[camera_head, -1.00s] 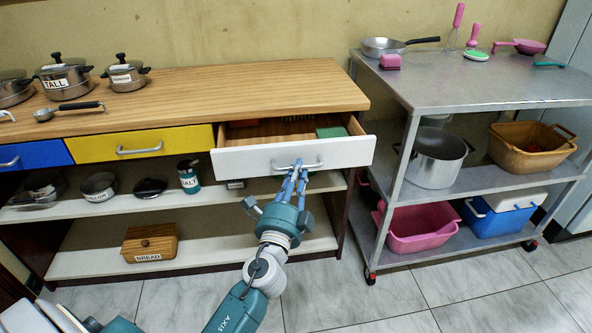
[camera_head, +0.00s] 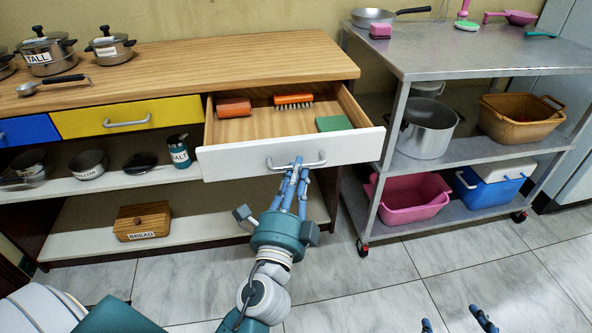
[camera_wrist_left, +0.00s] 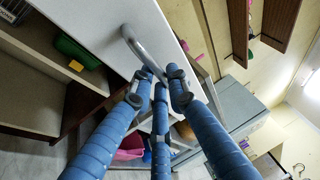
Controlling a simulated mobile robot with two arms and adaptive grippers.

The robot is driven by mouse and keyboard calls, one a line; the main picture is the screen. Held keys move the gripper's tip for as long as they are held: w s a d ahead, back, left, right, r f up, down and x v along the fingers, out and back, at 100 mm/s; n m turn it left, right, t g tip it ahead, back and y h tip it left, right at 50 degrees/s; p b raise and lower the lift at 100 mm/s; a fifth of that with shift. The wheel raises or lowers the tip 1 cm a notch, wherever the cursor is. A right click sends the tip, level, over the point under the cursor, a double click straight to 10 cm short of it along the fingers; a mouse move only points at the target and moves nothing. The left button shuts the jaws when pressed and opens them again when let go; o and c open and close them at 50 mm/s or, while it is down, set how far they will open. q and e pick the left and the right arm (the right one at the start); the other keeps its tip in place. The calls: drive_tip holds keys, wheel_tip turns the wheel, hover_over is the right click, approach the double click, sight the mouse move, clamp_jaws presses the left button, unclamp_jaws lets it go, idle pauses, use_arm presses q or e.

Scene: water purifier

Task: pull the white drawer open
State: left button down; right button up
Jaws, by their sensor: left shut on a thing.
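The white drawer (camera_head: 235,160) stands well out from the wooden counter, its inside showing from above. My left gripper (camera_head: 296,166) is shut on the grey bar handle (camera_head: 318,161) at the middle of the drawer front. In the left wrist view, the blue fingers (camera_wrist_left: 158,84) close around one end of the handle (camera_wrist_left: 134,42), beside the white front (camera_wrist_left: 100,22). My right gripper (camera_head: 456,321) shows only its blue fingertips at the bottom edge, spread apart with nothing between them.
The drawer holds a reddish block (camera_head: 234,107), an orange brush (camera_head: 293,98) and a green sponge (camera_head: 333,123). A yellow drawer (camera_head: 85,120) is shut beside it. A metal cart (camera_head: 400,110) stands close on the right. The tiled floor (camera_head: 375,270) in front is clear.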

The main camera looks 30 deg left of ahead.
use_arm(q)
drive_tip(key=c, duration=1.7)
unclamp_jaws()
drive_tip(key=shift+o, duration=0.2)
drive_tip(key=v, duration=1.2)
drive_tip(key=shift+f, duration=0.1)
